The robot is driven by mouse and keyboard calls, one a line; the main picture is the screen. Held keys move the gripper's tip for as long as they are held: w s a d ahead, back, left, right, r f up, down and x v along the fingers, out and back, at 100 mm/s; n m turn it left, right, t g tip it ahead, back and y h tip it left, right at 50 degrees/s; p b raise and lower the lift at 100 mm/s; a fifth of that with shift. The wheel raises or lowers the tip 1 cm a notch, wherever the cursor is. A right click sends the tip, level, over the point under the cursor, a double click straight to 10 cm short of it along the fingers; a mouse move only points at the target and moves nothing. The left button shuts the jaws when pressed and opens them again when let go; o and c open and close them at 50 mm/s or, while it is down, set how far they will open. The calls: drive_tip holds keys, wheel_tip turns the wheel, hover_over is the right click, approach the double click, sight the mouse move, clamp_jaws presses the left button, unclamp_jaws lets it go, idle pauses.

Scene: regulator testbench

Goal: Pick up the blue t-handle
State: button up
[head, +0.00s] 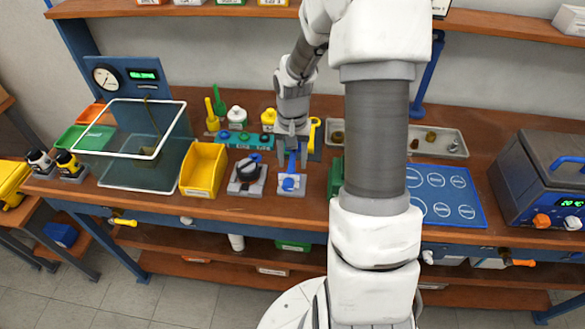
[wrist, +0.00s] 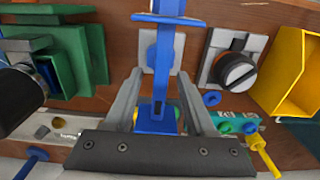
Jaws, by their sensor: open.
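The blue t-handle (head: 291,166) stands at a small grey block (head: 291,194) near the front edge of the bench. In the wrist view the blue t-handle (wrist: 165,72) runs up the middle of the picture, with a crossbar near the top. My gripper (head: 292,158) is open over the block, pointing down. In the wrist view the two grey fingers of my gripper (wrist: 160,98) lie on either side of the blue shaft, with a gap visible on each side. Whether the fingertips are level with the handle is hard to tell.
A black knob on a grey block (head: 246,176) and a yellow bin (head: 203,170) stand to the left. A green block (head: 335,176) is close on the right. A teal rack (head: 240,139) lies behind. A blue mat (head: 470,211) lies further right, partly behind my arm.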

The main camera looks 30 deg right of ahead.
drive_tip(key=shift+f, duration=0.1)
clamp_jaws()
idle(1.4)
